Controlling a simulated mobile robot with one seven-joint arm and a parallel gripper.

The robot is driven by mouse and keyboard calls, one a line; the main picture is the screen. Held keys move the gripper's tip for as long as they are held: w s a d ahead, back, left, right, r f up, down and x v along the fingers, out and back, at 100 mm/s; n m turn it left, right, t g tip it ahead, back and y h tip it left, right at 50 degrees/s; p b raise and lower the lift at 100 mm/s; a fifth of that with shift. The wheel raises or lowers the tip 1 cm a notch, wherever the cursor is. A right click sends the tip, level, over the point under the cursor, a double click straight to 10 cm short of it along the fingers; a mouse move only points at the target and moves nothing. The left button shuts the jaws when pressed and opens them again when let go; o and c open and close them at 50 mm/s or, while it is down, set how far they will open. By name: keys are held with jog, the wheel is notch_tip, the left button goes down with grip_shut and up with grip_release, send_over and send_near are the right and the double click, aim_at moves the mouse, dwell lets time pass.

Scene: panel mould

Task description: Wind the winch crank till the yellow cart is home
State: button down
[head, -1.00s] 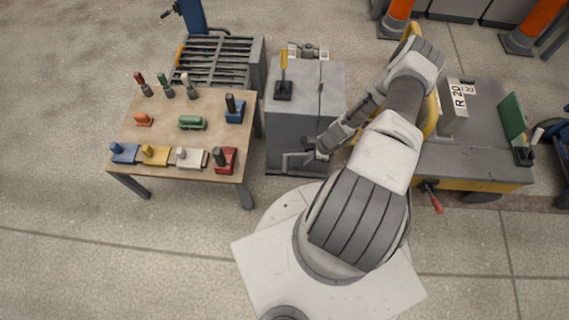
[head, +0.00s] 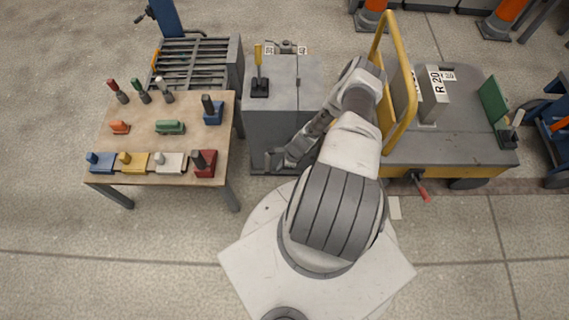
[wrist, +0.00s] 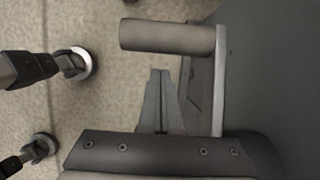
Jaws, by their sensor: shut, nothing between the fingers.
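The winch crank shows in the wrist view as a dark cylindrical grip (wrist: 167,37) on a pale flat arm (wrist: 219,85), beside a dark grey face. My gripper (wrist: 160,75) is shut and empty, its fingertips just below the grip in the picture. The fingers are not around the grip; whether they touch it I cannot tell. In the head view my gripper (head: 275,160) is low at the front of the grey winch cabinet (head: 285,125), where the crank is hard to make out. The yellow cart (head: 450,172) stands right of the cabinet, partly hidden by my arm.
A tool table (head: 140,112) with several coloured blocks and handles stands left of the cabinet. A slatted rack (head: 195,65) is behind it. A yellow-handled lever (head: 259,75) is on the cabinet top. A red handle (head: 420,187) juts from the cart's front. Floor in front is clear.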

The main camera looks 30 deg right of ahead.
jog(key=shift+w+a+r+p, duration=0.1)
jog(key=shift+w+a+r, duration=0.15)
jog(key=shift+r, duration=0.3)
jog(key=shift+w+a+r+p, duration=0.1)
jog(key=shift+w+a+r, duration=0.05)
jog(key=shift+a+r, duration=0.3)
jog(key=shift+w+a+r+p, duration=0.1)
jog(key=shift+w+a+r, duration=0.1)
jog(key=shift+r, duration=0.4)
jog(key=shift+w+d+b, duration=0.1)
jog(key=shift+b, duration=0.3)
